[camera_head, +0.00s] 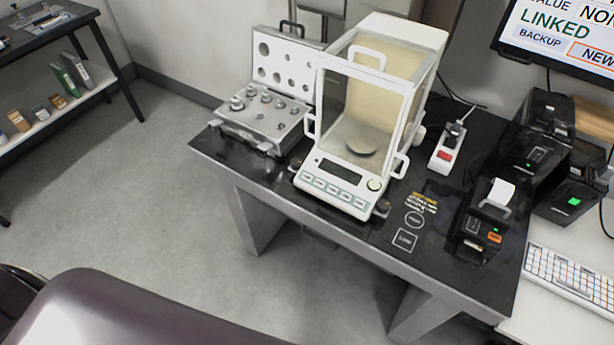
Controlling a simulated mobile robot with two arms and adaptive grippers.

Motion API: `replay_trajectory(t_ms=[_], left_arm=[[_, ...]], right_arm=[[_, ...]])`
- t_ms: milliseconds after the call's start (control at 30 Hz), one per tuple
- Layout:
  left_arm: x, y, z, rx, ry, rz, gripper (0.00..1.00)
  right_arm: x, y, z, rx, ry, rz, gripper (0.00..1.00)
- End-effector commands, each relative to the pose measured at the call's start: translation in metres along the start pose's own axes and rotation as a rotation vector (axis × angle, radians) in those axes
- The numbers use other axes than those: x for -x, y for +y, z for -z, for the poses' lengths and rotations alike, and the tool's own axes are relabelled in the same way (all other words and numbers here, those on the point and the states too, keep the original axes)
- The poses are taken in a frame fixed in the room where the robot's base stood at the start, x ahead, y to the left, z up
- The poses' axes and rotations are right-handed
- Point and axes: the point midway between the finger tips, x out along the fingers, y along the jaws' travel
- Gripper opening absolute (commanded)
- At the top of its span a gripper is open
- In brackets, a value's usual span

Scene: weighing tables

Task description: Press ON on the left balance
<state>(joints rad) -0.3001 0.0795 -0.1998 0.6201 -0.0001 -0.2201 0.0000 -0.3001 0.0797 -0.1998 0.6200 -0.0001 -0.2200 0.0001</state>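One balance (392,110) with a white frame and glass draft shield stands on the black weighing table (310,200). The button lettering is too small to read. A round weighing pan (356,136) shows inside, with nothing visible on it. Neither of my grippers is in view.
An open case of weights (265,115) stands left of the balance. A power strip (447,150), a small printer (484,220) and black devices (540,140) stand to the right, near a keyboard (572,278). Floor (130,200) is clear left of the table. A shelf stands far left.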

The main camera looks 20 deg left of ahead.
Motion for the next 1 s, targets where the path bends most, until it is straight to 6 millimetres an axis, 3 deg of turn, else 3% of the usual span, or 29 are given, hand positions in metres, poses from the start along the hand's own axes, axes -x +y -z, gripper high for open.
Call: replay_trajectory(t_ms=[100,1000], left_arm=[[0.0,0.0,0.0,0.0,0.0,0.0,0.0],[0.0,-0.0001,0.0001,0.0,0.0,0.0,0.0]], right_arm=[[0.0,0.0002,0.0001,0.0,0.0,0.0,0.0],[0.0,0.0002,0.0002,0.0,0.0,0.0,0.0]])
